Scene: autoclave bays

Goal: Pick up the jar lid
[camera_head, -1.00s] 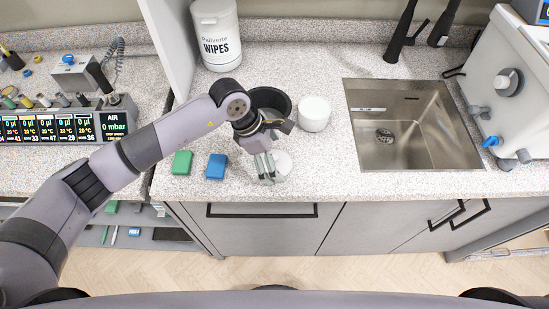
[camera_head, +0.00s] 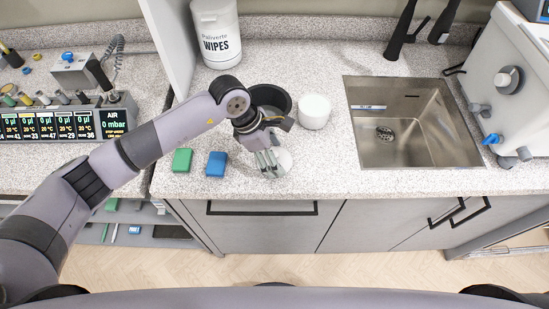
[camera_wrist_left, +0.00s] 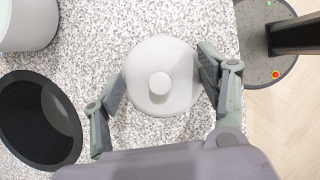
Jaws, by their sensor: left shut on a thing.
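The jar lid is a pale round disc with a small knob; it shows in the head view (camera_head: 284,161) near the counter's front edge, partly behind my gripper. In the left wrist view the lid (camera_wrist_left: 176,99) lies between both fingers, seen from above. My left gripper (camera_head: 268,164) points down at it and is shut on its rim, with one finger on each side. I cannot tell whether the lid is clear of the counter. A white open jar (camera_head: 314,113) stands behind and to the right. My right gripper is not in view.
A black bowl (camera_head: 270,100) stands just behind my gripper. A green block (camera_head: 182,160) and a blue block (camera_head: 216,165) lie to the left. A wipes tub (camera_head: 216,35) is at the back, a steel sink (camera_head: 420,150) to the right. Counter between lid and sink is clear.

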